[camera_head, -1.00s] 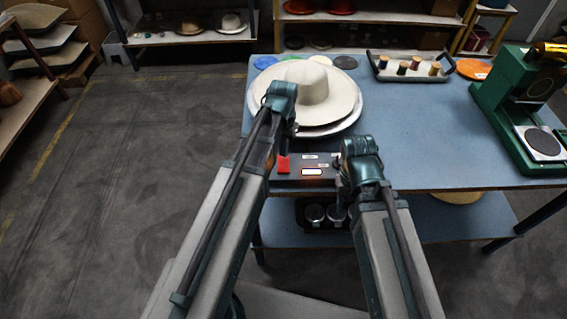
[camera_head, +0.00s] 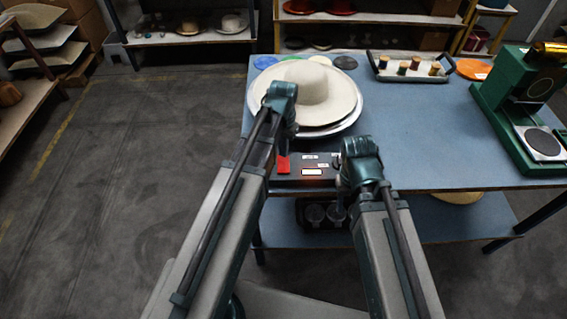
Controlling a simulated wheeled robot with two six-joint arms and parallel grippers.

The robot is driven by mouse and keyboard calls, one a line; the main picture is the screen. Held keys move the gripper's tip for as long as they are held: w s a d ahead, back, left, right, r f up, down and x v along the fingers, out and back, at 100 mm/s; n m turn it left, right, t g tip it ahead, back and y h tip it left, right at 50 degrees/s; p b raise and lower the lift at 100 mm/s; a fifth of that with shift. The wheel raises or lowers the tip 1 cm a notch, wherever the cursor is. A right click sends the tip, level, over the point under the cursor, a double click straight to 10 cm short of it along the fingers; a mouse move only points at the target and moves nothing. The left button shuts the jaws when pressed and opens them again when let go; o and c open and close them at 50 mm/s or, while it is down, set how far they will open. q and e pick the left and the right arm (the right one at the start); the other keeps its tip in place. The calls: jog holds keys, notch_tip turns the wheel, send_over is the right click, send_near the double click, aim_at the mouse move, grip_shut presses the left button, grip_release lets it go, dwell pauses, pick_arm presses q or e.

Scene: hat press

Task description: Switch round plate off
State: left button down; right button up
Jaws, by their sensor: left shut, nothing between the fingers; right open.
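A cream hat (camera_head: 316,84) lies on the round plate (camera_head: 353,117), whose pale rim shows under the brim at the table's left end. A dark control box (camera_head: 318,182) at the table's front edge carries a red switch (camera_head: 283,165), small labels and a lit display (camera_head: 313,172). My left gripper (camera_head: 284,150) is shut and empty, pointing down at the red switch; I cannot tell whether it touches it. My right gripper (camera_head: 338,185) is open at the right end of the control box, its fingers partly hidden by its own wrist.
On the blue table (camera_head: 420,130) stand a tray (camera_head: 411,74) with thread spools, an orange disc (camera_head: 474,69) and a green press (camera_head: 520,105). Several coloured discs lie behind the hat. The table's middle is clear.

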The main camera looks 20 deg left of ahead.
aim_at(283, 159)
pick_arm(q)
jog(key=shift+f+b, duration=0.95)
dwell(0.8)
jog(key=shift+r, duration=0.1)
notch_tip(283, 159, up, 7)
jog(key=p, duration=0.7)
jog(key=s+d+m+y, duration=0.1)
jog(key=s+d, duration=0.9)
jog(key=s, duration=0.4)
jog(key=shift+s+d, duration=0.15)
jog(key=shift+d, duration=0.1)
dwell(0.4)
